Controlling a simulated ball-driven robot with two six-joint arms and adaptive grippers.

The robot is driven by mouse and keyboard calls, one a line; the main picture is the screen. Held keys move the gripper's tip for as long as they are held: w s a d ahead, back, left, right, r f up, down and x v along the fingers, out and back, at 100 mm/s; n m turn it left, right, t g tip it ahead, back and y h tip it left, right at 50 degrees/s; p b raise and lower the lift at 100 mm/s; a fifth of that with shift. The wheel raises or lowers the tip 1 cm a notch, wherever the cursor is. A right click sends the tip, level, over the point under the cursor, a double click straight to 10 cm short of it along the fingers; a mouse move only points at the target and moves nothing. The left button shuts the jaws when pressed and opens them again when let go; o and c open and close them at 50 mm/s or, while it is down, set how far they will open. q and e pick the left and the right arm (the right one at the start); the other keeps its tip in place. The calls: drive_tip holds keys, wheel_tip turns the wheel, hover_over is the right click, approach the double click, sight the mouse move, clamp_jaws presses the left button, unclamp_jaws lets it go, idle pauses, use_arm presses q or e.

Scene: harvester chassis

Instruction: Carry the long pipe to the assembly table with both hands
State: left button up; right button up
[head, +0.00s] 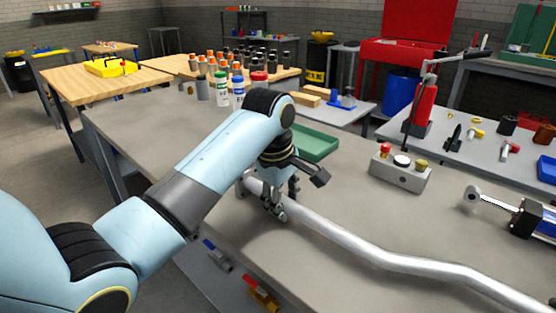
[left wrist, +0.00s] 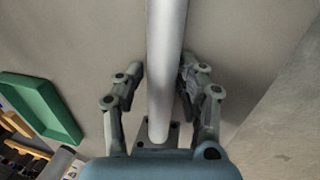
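The long pipe (head: 365,250) is a silver, bent tube lying on the grey-topped table (head: 165,135). It runs from the middle of the head view to the lower right, where the frame cuts it off. My left gripper (head: 275,208) is down at the pipe's near-left end. In the left wrist view its fingers (left wrist: 161,75) stand on either side of the pipe (left wrist: 167,50), with a gap on the left and the right finger very close to it. A flat end plate (left wrist: 157,136) shows between the fingers. My right gripper is not in view. I cannot tell which table is the assembly table.
A green tray (head: 314,143) sits just beyond the gripper. Bottles (head: 221,90) line the far edge. Wooden-topped tables (head: 90,82) stand at the back left.

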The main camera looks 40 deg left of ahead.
use_arm(q)
drive_tip(key=v, duration=0.7)
drive_tip(key=shift+r, duration=0.25)
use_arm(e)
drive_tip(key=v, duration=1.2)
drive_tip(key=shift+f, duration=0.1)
